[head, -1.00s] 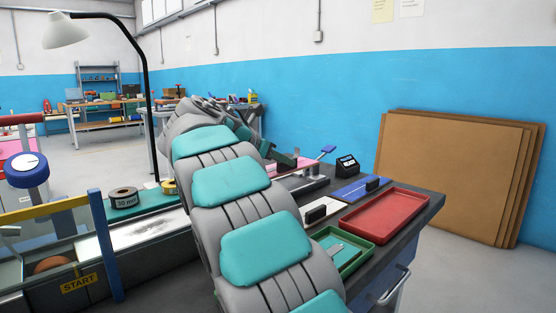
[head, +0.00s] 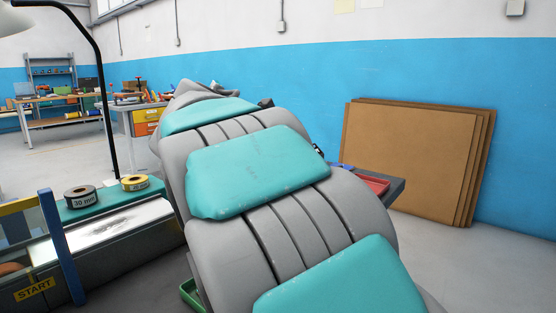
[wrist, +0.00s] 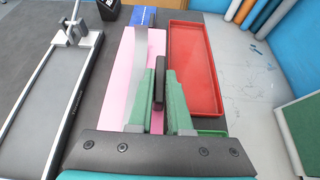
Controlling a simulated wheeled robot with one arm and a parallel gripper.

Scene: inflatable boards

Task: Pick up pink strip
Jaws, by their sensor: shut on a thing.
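The pink strip (wrist: 156,42) lies lengthwise ahead of my gripper in the wrist view, left of the red tray (wrist: 197,65). A dark upright block (wrist: 159,76) stands over the strip, between the green fingers of my gripper (wrist: 161,90). The fingers are shut on this block, which looks like the strip's grip. In the head view my arm hides the strip and gripper.
A blue strip (wrist: 143,17) lies beyond the pink one. A metal-railed device (wrist: 48,95) stands at left. A green tray edge shows low in the head view (head: 190,293). Brown boards (head: 412,160) lean on the wall, with bare floor before them.

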